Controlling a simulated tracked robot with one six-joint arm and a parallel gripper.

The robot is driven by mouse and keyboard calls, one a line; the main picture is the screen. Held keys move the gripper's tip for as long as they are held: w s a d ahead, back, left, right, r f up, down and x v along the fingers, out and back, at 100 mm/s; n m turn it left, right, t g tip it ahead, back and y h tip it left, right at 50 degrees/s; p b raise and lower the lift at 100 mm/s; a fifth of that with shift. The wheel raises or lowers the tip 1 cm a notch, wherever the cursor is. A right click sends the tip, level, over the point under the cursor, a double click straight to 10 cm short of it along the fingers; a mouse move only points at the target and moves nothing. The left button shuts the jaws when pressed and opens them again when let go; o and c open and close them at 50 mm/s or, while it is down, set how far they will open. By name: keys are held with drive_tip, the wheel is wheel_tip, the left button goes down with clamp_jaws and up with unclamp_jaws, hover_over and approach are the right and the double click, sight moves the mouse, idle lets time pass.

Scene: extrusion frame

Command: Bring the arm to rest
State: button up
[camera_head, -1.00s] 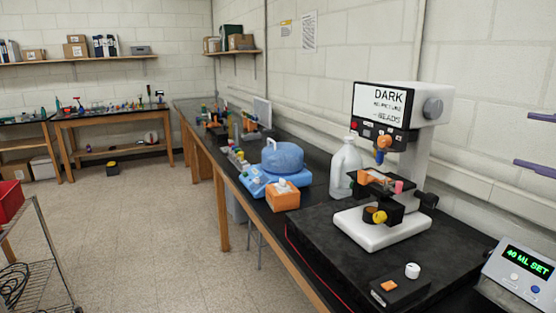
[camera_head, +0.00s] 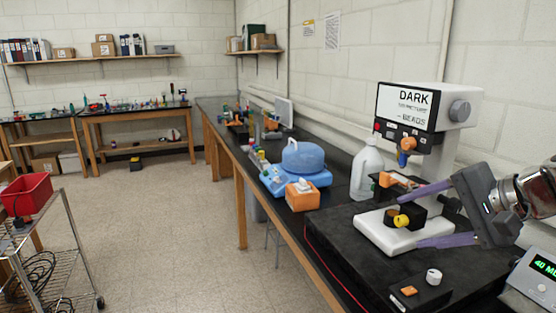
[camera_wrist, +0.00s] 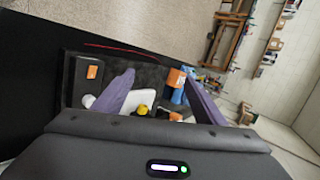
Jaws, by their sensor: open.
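My gripper (camera_head: 408,222) reaches in from the right in the head view, with its two purple fingers spread wide and nothing between them. It is in front of the white microscope-like instrument (camera_head: 448,105), whose screen reads "DARK" and "BEADS". The fingers overlap the instrument's white base (camera_head: 385,237) in the picture; I cannot tell how far apart they are in depth. In the wrist view the open fingers (camera_wrist: 160,78) frame part of the white base and its yellow knob (camera_wrist: 142,109). The rest of my arm is mostly out of view.
A black bench (camera_head: 340,222) carries a clear jug (camera_head: 366,170), a blue device (camera_head: 296,178), an orange box (camera_head: 302,196), a small control box (camera_head: 420,291) and a display unit (camera_head: 535,283). A wire cart (camera_head: 62,250) with a red bin (camera_head: 27,194) stands left. The floor between is clear.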

drive_tip(key=s+a+f+n+g+h, duration=0.3)
drive_tip(key=s+a+f+n+h, duration=0.2)
drive_tip(key=s+a+f+n, duration=0.6)
drive_tip(key=shift+s+a+f+h, duration=0.4)
drive_tip(key=shift+s+a+f, duration=1)
drive_tip(key=shift+s+f, duration=1.5)
drive_tip(key=shift+w+f, duration=0.4)
drive_tip(key=shift+c, duration=0.2)
